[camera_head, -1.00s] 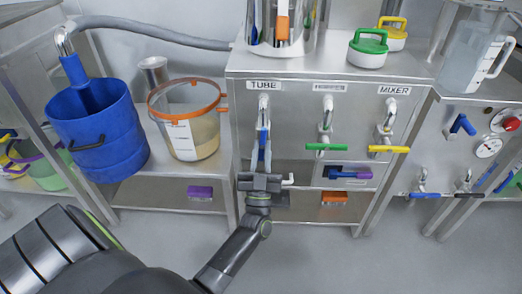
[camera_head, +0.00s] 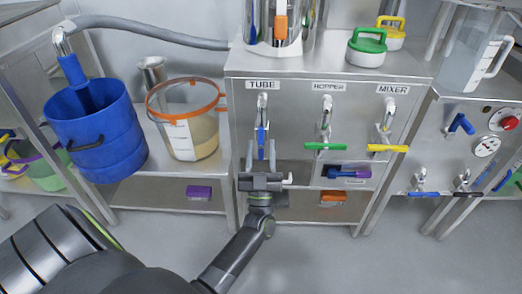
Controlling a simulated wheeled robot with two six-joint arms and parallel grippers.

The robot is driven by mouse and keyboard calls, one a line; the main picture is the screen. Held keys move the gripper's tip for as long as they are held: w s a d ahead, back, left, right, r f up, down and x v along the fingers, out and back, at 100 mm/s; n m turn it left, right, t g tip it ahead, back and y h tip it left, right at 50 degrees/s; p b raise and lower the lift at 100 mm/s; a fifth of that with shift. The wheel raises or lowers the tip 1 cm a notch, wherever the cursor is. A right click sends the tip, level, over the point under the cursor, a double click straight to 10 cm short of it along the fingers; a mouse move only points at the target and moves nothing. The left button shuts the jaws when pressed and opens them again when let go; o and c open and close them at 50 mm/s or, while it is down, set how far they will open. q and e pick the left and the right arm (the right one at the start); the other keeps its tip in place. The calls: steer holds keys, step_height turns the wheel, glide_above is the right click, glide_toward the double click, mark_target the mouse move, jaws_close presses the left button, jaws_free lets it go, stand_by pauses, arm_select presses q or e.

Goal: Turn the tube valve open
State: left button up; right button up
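The tube valve (camera_head: 262,104) sits on the steel cabinet front under the "TUBE" label. Its blue handle (camera_head: 261,139) hangs straight down, in line with the pipe. My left gripper (camera_head: 261,150) is in front of the cabinet, pointing up in the picture. Its two fingers are spread, one on each side of the handle's lower part, with a visible gap to it on both sides. How far the handle lies in depth between the fingers is hard to tell. My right gripper is not in view.
Beside it are the hopper valve's green handle (camera_head: 325,147) and the mixer valve's yellow handle (camera_head: 388,149), both crosswise. A tray recess (camera_head: 344,173) with a purple-blue tool lies lower right. A blue bucket (camera_head: 98,135) and an orange-rimmed container (camera_head: 187,120) stand left.

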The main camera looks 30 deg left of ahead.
arm_select(q)
steer(key=v, duration=1.7)
steer(key=shift+f, duration=0.15)
steer(key=shift+s+d, duration=0.1)
